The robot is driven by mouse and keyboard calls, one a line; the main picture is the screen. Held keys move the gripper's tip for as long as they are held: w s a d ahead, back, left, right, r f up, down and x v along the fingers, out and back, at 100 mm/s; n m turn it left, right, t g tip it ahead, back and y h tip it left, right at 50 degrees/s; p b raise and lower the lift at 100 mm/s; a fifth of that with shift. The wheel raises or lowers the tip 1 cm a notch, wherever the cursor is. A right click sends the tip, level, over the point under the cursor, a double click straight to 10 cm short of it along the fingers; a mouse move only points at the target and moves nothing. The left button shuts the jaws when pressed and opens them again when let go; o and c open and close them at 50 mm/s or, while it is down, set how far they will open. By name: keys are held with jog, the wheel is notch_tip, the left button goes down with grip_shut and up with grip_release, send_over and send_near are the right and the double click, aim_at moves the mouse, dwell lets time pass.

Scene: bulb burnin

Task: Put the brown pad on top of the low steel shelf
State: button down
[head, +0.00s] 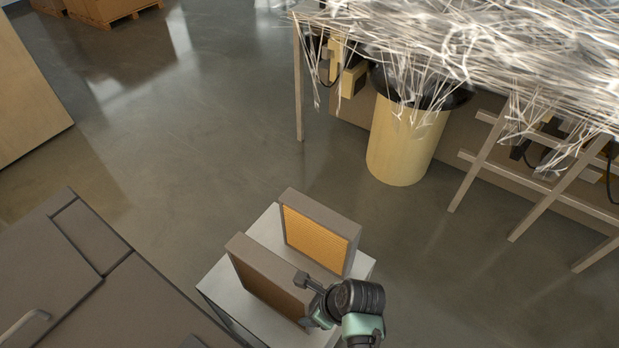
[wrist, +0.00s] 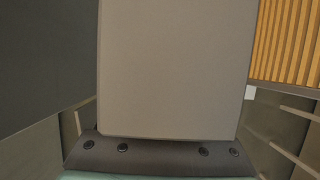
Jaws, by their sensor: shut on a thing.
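The brown pad (head: 268,284) is a thick upright panel with a grey-brown frame and a brown face. My gripper (head: 312,292) is shut on its right end. The low steel shelf (head: 221,283) is a light grey box-like stand with a flat top. The pad is upright over the left part of that top; whether its bottom edge touches is unclear. In the wrist view the pad's plain frame (wrist: 176,68) fills the middle, above the dark gripper body (wrist: 163,155); the fingertips are hidden there.
A second pad (head: 318,238) with an orange ribbed face stands upright behind the brown one, with a gap between; its ribs show in the wrist view (wrist: 287,40). A brown cabinet (head: 105,290) is close left. A cream bin (head: 402,145) stands beneath a strand-covered table. Open floor lies behind.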

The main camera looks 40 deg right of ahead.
jog(key=shift+w+f, duration=0.15)
jog(key=shift+f, duration=2.2)
jog(key=shift+c, duration=0.6)
grip_release()
jog(key=v, duration=1.2)
jog(key=shift+w, duration=0.1)
